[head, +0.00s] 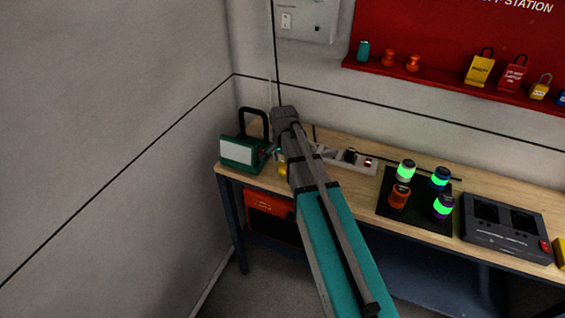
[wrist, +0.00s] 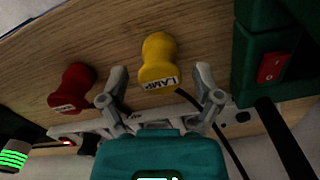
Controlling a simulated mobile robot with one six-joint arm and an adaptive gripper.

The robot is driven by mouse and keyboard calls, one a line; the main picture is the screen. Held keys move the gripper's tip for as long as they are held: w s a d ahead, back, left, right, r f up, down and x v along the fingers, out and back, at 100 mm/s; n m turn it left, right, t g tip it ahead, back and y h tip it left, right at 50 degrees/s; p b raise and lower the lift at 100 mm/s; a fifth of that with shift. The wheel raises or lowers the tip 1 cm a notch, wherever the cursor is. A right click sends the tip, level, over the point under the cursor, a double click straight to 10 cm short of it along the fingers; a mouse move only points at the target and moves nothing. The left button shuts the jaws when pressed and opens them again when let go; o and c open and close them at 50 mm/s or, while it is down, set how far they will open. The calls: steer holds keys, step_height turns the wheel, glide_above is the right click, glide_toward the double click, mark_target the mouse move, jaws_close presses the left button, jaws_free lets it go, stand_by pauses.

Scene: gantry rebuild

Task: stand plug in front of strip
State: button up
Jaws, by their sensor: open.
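A yellow plug marked LAMP (wrist: 158,58) is on the wooden bench, in front of and between my gripper's fingertips (wrist: 160,84) in the wrist view. My gripper is open, with clear space on both sides of the plug. In the head view the yellow plug (head: 283,169) shows just left of my arm, which hides part of that area. A red plug (wrist: 72,87) stands left of my fingers in the wrist view. The white power strip (wrist: 75,128) runs behind my fingers; the head view shows its right part (head: 328,153), with a dark and a red item on it.
A green lamp (head: 240,153) with a black handle is at the bench's left end; its red switch (wrist: 272,67) is close right of my gripper. A black mat (head: 417,219) with several glowing cylinders and a dark charger (head: 505,228) are to the right.

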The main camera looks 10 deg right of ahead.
mark_target(283, 162)
step_height(283, 162, up, 11)
steer(key=p, duration=1)
stand_by(0.7)
steer(key=s+n, duration=1)
steer(key=s, duration=0.6)
steer(key=shift+s, duration=0.25)
